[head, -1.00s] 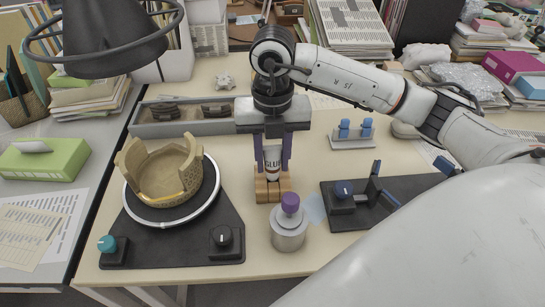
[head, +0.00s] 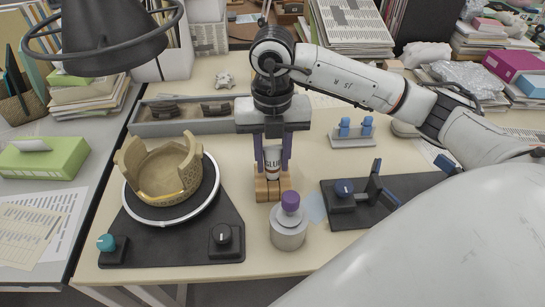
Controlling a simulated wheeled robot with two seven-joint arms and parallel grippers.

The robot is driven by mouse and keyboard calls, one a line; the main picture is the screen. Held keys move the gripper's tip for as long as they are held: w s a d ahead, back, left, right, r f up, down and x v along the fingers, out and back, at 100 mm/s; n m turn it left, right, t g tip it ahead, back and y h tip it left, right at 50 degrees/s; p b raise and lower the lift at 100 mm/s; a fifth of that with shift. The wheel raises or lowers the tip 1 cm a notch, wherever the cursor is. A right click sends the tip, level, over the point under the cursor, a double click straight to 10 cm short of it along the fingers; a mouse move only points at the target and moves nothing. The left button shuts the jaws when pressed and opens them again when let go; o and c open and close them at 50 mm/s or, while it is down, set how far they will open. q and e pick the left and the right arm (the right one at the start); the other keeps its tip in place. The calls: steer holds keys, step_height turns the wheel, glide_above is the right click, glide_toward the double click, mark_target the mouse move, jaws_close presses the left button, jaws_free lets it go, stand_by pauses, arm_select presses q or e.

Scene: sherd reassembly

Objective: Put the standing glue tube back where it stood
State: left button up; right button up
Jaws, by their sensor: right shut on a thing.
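The glue tube (head: 272,160) is white with a "GLUE" label and stands upright. Its lower end is at the small wooden stand (head: 272,188); whether it rests fully in the stand I cannot tell. My right gripper (head: 273,158) comes down from above, with its two purple-blue fingers on either side of the tube, shut on it. My left gripper is not in view.
A grey jar with a purple knob (head: 289,228) stands just in front of the wooden stand. The turntable with a partly built bowl (head: 165,170) is to the left. A black clamp fixture (head: 375,203) is to the right. A sherd tray (head: 185,127) lies behind.

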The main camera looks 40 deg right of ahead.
steer(key=shift+f, duration=0.1)
stand_by(0.3)
steer(key=o, duration=0.9)
step_height(320, 180, up, 10)
steer(key=shift+f+p, duration=0.25)
steer(key=shift+p, duration=0.35)
steer(key=shift+r, duration=0.4)
steer(key=shift+r, duration=0.15)
